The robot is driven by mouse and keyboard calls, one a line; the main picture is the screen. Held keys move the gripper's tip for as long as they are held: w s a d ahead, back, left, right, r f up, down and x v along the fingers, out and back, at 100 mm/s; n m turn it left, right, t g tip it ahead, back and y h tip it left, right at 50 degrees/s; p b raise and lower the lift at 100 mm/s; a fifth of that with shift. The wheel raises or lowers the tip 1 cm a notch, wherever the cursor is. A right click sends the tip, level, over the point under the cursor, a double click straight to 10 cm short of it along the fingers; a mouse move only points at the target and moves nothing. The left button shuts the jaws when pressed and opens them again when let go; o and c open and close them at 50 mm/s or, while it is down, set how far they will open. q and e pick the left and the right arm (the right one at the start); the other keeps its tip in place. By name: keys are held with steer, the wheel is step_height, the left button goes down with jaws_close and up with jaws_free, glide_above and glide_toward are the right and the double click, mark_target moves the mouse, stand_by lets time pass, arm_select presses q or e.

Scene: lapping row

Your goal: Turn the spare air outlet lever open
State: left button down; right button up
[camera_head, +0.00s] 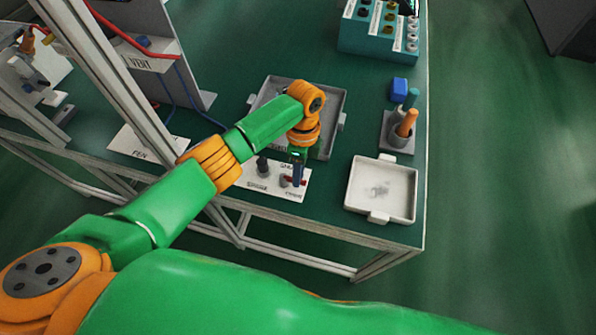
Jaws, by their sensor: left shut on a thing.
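A white plate (262,195) with small printed labels lies at the front edge of the green table. An upright dark fitting (262,166) stands on it. My left gripper (298,178) points down at the plate's right part and is shut on the spare air outlet lever. A little red (303,181) shows beside the fingers, and it seems to be part of that lever. The fingers hide most of the outlet, and its exact angle cannot be told. A grey fitting (284,181) stands just left of the fingers. My right gripper is not in view.
A grey tray (337,105) lies behind my left wrist. A white tray (395,173) stands to the right, near the table's front edge. Behind it is a grey holder (391,143) with an orange-handled tool (407,122).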

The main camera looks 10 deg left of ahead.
arm_select(q)
steer(key=c, duration=0.8)
jaws_free()
steer(key=shift+d, duration=0.1)
steer(key=shift+c, duration=0.2)
step_height(320, 180, up, 7)
steer(key=w, duration=0.1)
steer(key=shift+w+b, duration=0.15)
steer(key=shift+b, duration=0.25)
steer(key=shift+f, duration=0.15)
